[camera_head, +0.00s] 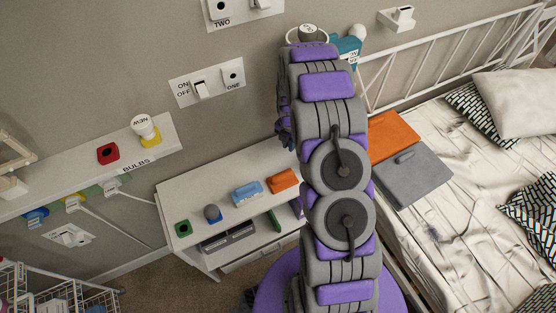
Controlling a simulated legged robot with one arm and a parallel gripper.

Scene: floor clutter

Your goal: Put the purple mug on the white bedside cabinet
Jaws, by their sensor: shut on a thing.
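The white bedside cabinet (188,193) stands against the wall, left of the bed, and is open at the front with a shelf inside. Small coloured items line the front of its top, and the back part is bare. My arm rises through the middle of the view and covers the cabinet's right end. Only a dark purple and grey edge of my gripper (285,130) shows, left of the arm and above the cabinet's back right. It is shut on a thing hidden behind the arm. I cannot make out the purple mug.
The bed (450,200) is on the right. A wall shelf (85,166) and a wire basket (60,293) are left.

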